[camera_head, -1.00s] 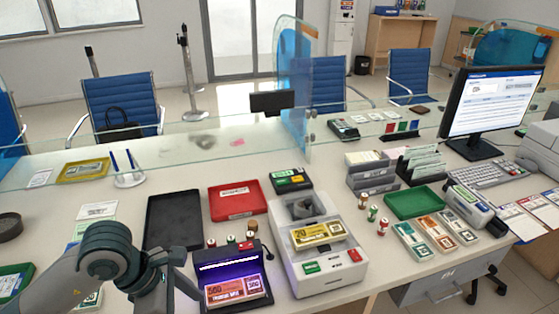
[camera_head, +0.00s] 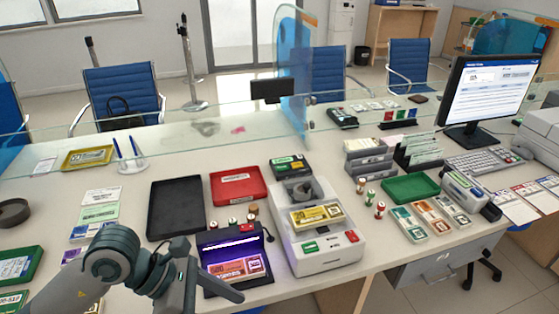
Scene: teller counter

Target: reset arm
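My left arm comes in from the lower left, and the dark grey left gripper (camera_head: 205,292) is low in the frame, in front of and overlapping the left side of the purple-lit note checker (camera_head: 226,242). An orange banknote bundle (camera_head: 236,269) lies in the checker. One dark finger part points down to the right, and the rest runs toward the bottom edge, so its opening is unclear. I see nothing held. My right gripper is not in view.
A white counting machine (camera_head: 330,253) with a yellow note bundle (camera_head: 317,216) stands right of the checker. Behind are a black tray (camera_head: 176,208) and a red tray (camera_head: 238,186). A green tray (camera_head: 411,189) sits right. A glass screen (camera_head: 200,133) crosses the counter.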

